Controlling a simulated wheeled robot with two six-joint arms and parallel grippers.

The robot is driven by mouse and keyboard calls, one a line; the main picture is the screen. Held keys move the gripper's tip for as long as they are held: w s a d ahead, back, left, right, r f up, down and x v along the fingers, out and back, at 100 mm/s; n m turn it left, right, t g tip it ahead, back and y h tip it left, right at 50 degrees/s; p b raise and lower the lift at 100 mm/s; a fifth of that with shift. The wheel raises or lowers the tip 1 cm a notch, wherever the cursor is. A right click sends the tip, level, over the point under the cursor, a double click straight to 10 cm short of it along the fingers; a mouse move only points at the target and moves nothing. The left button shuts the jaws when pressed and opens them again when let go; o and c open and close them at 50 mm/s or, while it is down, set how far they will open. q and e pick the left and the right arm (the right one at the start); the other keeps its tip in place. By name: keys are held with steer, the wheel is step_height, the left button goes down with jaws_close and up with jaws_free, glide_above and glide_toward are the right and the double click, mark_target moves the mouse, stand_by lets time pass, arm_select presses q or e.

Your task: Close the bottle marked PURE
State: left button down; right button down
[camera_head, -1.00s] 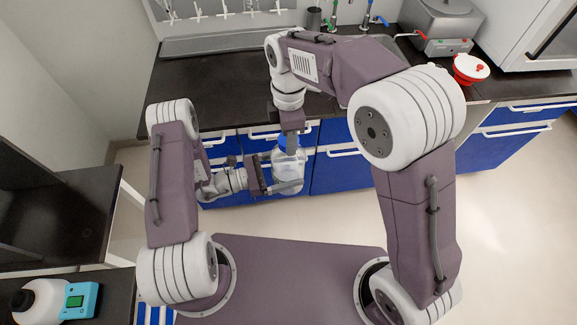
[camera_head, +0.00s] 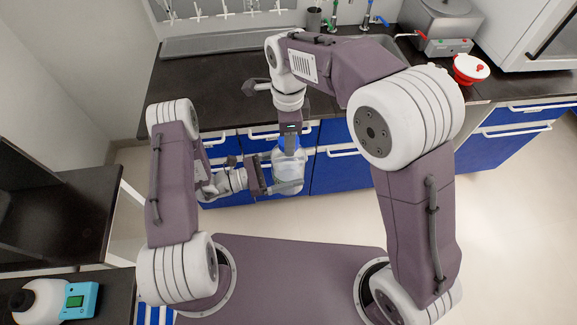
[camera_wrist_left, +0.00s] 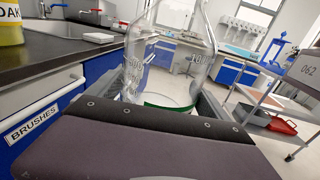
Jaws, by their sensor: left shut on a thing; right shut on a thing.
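A clear bottle (camera_head: 288,178) is held upright in front of the blue drawers in the head view. It also shows in the left wrist view (camera_wrist_left: 160,75), see-through, with faint white markings and a green line near its base. I cannot read PURE on it. My left gripper (camera_head: 282,188) is shut around its body from the left, and its fingers (camera_wrist_left: 160,92) flank the glass in the left wrist view. My right gripper (camera_head: 290,152) points down and is shut on the blue cap (camera_head: 281,142) at the bottle's top. Whether the cap is seated is hidden.
The black bench (camera_head: 215,95) with blue drawers (camera_head: 340,172) lies just behind the bottle. A red and white container (camera_head: 470,69) and a grey machine (camera_head: 440,25) stand at its right. A dark side table (camera_head: 65,210) is at the left. Open floor lies at the right.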

steer(key=c, duration=0.7)
jaws_free()
steer(key=shift+r, duration=2.35)
steer(key=shift+c, duration=0.3)
